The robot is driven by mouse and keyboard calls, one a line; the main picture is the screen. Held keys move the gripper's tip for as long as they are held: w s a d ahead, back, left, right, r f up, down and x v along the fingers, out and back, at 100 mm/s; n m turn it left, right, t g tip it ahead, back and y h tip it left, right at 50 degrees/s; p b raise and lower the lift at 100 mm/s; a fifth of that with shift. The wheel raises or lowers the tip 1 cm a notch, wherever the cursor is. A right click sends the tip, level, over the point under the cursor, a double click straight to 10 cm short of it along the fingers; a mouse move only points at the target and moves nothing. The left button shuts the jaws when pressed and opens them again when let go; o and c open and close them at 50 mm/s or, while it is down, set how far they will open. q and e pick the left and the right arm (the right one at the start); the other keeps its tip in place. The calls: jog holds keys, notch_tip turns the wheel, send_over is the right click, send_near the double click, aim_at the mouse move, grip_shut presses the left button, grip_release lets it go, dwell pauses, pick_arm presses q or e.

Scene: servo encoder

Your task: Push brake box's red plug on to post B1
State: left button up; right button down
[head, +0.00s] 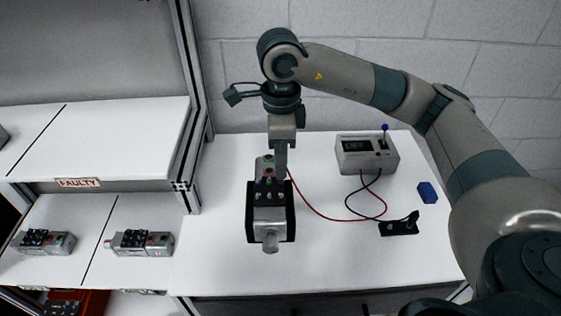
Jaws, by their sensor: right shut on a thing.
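The brake box (367,154) is a grey box with a dark display reading OFF, at the back right of the white table. Its red lead (318,212) runs left to the fingertips of my right gripper (281,172). That gripper points down and is shut on the red plug, which the fingers mostly hide. It is over the far part of a grey servo motor (269,220) seated in a black cradle (251,222). Small dark and coloured posts show on the motor top; B1 cannot be picked out, and contact with the plug cannot be told. My left gripper is not in view.
The black lead (350,207) runs from the box to a small black holder (400,226) at right. A blue block (427,192) lies near the table's right edge. A shelf (110,140) labelled FAULTY stands left, with two motors (143,242) (45,242) below it.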

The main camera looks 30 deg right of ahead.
dwell(0.6)
jog(key=shift+f+b, duration=0.2)
jog(key=shift+b, duration=0.35)
jog(key=c, duration=1.7)
grip_release()
jog(key=shift+r, duration=0.2)
jog(key=shift+r+p, duration=1.45)
jog(key=shift+r, duration=1.9)
